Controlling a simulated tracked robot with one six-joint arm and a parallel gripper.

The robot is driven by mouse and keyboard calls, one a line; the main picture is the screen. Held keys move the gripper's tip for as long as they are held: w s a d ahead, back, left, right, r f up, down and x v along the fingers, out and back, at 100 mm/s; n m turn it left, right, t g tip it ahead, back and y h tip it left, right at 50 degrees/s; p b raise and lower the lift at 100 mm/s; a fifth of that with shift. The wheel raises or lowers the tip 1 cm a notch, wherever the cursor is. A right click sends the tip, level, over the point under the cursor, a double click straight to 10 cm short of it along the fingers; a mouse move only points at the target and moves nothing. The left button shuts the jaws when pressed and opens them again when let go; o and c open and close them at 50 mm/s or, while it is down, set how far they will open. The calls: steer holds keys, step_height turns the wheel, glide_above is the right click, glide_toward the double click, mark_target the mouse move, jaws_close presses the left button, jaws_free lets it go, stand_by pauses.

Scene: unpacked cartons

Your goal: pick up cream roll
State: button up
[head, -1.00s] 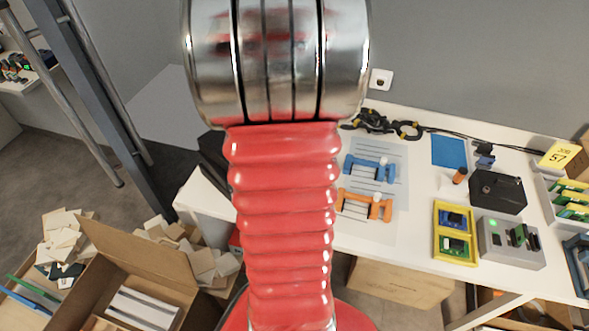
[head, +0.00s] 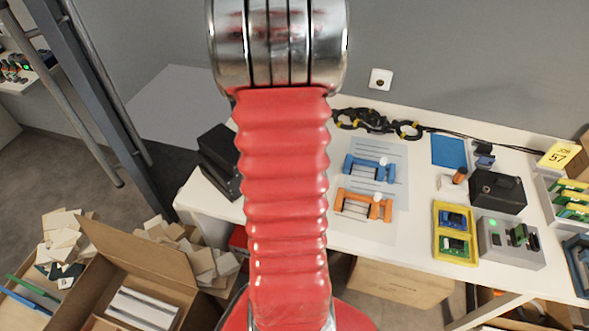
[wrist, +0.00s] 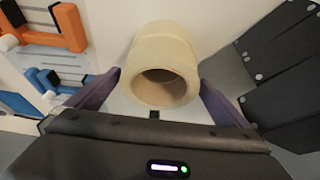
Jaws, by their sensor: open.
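The cream roll (wrist: 165,62) is a short, thick-walled, hollow cylinder on the white table (wrist: 112,22) in the wrist view. Its open end faces my gripper. My gripper (wrist: 160,80) is open, with one dark purple finger on each side of the roll. Small gaps seem to show between the roll and the fingers; I cannot tell whether either touches. In the head view my red arm hides both the roll and my gripper.
Dark boxes (wrist: 285,65) stand close right of the roll; they show left of my arm in the head view (head: 219,160). Orange (wrist: 60,30) and blue (wrist: 50,82) clamp fixtures lie to the left. A yellow tray (head: 437,232) and a black box (head: 497,190) stand farther along.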

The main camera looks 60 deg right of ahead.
steer(key=shift+c, duration=0.5)
steer(key=c, duration=1)
steer(key=shift+r, duration=0.15)
step_height(320, 180, up, 10)
steer(key=shift+s, duration=0.15)
stand_by(0.5)
